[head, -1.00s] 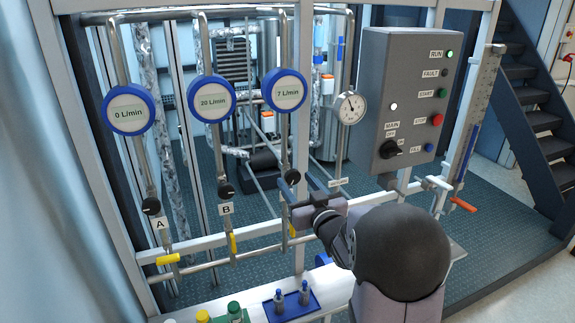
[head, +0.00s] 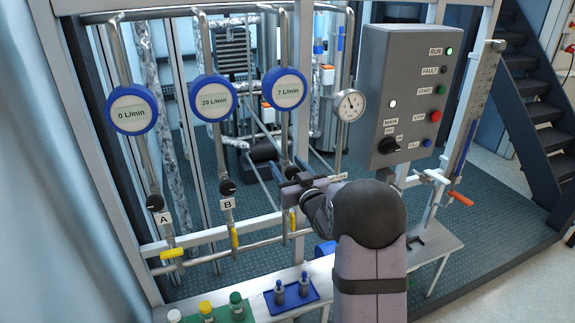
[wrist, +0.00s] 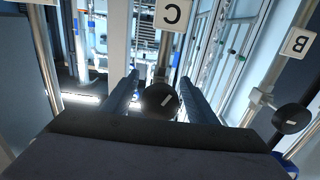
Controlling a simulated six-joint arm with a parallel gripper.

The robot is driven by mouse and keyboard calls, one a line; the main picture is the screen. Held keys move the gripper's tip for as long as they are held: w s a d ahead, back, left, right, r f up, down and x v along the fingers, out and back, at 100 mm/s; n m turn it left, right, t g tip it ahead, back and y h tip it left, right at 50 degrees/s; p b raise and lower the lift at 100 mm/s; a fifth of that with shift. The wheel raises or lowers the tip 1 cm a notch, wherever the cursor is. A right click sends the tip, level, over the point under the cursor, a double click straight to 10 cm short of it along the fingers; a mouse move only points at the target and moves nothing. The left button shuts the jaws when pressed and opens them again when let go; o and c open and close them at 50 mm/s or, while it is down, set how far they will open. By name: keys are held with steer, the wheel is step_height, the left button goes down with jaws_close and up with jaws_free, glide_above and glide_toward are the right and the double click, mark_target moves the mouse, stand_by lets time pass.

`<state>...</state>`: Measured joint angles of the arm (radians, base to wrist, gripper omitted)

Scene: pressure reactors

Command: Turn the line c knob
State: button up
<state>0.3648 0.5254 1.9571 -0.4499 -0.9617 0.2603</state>
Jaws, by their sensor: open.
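The line c knob (wrist: 160,101) is round and black with a white mark. In the wrist view it sits between the two fingers of my gripper (wrist: 158,88), below the C label (wrist: 171,14). The fingers are apart, with a visible gap to the knob on each side. In the head view my gripper (head: 288,184) is at the line c pipe, below the gauge (head: 285,89) reading 7 L/min. The knob (head: 293,173) is partly hidden behind the gripper there.
Knob B (head: 227,187) and knob A (head: 155,202) are on the pipes to the left. A yellow-handled valve (head: 292,220) is below my gripper. The grey control box (head: 410,100) is to the right. A bench with bottles and a blue tray (head: 292,300) is in front.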

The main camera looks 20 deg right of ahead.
steer(key=c, duration=1.1)
steer(key=shift+o, duration=0.2)
steer(key=shift+f+b, duration=0.1)
steer(key=shift+b, duration=0.35)
steer(key=shift+f+n+b, duration=0.15)
steer(key=shift+n+b, duration=0.55)
steer(key=shift+b, duration=0.4)
steer(key=shift+n+b, duration=0.5)
steer(key=shift+b, duration=0.2)
steer(key=shift+r, duration=0.2)
